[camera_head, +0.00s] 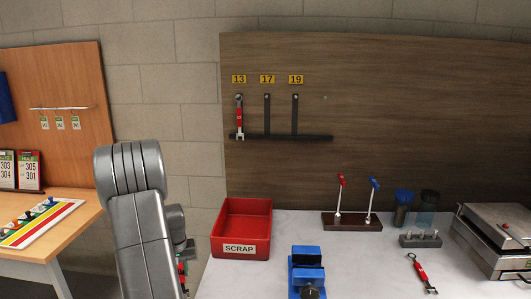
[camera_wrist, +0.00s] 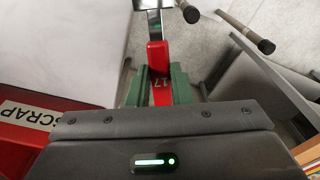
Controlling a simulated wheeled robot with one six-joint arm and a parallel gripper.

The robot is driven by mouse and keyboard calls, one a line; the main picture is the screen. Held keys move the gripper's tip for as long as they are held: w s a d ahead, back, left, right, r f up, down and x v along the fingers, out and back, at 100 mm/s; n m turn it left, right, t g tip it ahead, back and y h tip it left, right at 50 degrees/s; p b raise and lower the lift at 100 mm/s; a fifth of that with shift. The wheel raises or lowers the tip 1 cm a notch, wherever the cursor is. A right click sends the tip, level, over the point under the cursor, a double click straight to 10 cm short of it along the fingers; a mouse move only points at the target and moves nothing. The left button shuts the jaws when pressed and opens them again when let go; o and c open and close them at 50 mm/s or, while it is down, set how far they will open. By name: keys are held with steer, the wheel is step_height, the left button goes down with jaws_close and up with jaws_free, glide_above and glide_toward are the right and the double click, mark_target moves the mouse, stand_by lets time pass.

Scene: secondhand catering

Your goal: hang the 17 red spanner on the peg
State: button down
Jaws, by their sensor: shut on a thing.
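The 17 red spanner (camera_wrist: 158,72) is in my gripper (camera_wrist: 158,86); its red handle with the mark 17 sits between the green finger pads, and its grey metal end reaches toward the top of the wrist view. In the head view my gripper (camera_head: 182,268) is low at the left, mostly hidden behind my arm, with a bit of red and green showing. The peg strip under the yellow 17 label (camera_head: 267,79) is a dark upright (camera_head: 267,112) on the brown board, with no spanner on it. My gripper is well left of and below it.
A red-handled spanner (camera_head: 239,116) hangs under label 13; the 19 strip (camera_head: 295,112) is bare. Another red spanner (camera_head: 421,272) lies on the bench. A red SCRAP bin (camera_head: 241,230), blue vise (camera_head: 306,272) and hex-key stand (camera_head: 352,222) stand below the board.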

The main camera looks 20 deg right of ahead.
steer(key=w+d+r+m+t+h, duration=0.1)
steer(key=w+d+r+t, duration=0.35)
steer(key=d+r, duration=0.55)
steer(key=w+d+r+m+t+h, duration=0.1)
steer(key=w+d+r+m+t, duration=0.15)
steer(key=w+d+r, duration=0.75)
steer(key=s+d+r+t+h, duration=0.1)
steer(key=s+d+r+t, duration=0.1)
steer(key=r, duration=0.8)
steer(key=s+d+r+m+t+h, duration=0.1)
steer(key=d+r, duration=0.4)
steer(key=r, duration=0.5)
steer(key=s+d+r+t+h, duration=0.2)
steer(key=s+r, duration=0.3)
steer(key=r, duration=0.5)
steer(key=shift+d+r+t+h, duration=0.2)
steer(key=shift+d+t+h, duration=0.25)
steer(key=shift+d, duration=0.2)
